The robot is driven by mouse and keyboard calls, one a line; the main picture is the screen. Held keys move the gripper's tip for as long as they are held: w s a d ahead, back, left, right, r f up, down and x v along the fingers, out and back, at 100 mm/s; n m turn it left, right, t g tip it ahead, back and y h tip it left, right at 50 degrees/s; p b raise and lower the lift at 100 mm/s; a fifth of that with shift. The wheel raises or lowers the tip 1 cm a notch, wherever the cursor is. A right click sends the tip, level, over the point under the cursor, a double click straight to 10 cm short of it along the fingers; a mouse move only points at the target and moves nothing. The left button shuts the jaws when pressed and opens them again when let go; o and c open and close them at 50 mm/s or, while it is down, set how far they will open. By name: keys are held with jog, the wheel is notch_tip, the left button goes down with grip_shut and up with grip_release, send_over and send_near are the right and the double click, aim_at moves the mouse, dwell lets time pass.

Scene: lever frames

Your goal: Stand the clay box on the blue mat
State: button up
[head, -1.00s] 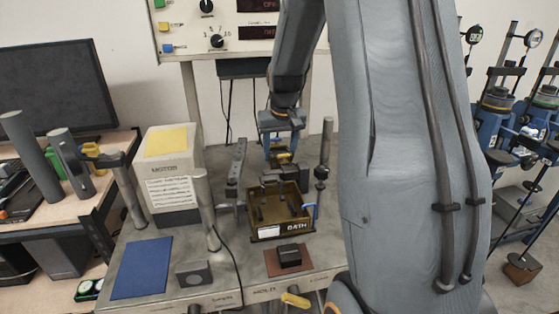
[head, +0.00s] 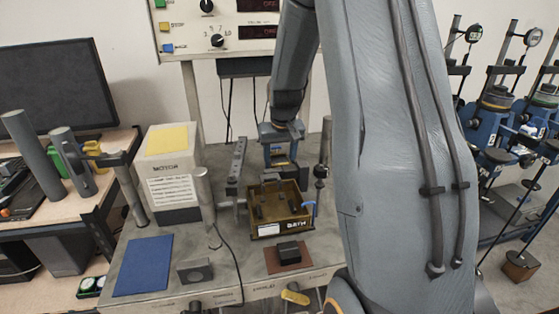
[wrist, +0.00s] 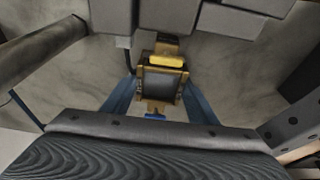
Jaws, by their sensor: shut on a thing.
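My gripper (head: 280,158) is behind the BATH tank in the head view. Its blue fingers also show in the wrist view (wrist: 161,82), shut on a small ochre-edged box with a dark grey face, which I take for the clay box (wrist: 160,88). A yellow piece shows at the box's far side; I cannot tell if it belongs to the box. In the head view the box is small and partly hidden by the fingers. The blue mat (head: 143,266) lies flat and bare at the front left of the bench, well to the left of my gripper.
The brown BATH tank (head: 279,228) stands in front of my gripper. A black block (head: 288,249) sits on a reddish-brown mat (head: 272,262).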

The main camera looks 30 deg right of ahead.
jog(key=o, duration=1.3)
jog(key=shift+s+a+f, duration=0.1)
jog(key=shift+s+f, duration=0.2)
jog(key=shift+f, duration=0.2)
jog(key=o, duration=0.4)
jog(key=shift+w, duration=0.15)
jog(key=shift+w+r, duration=0.1)
jog(key=shift+r, duration=0.05)
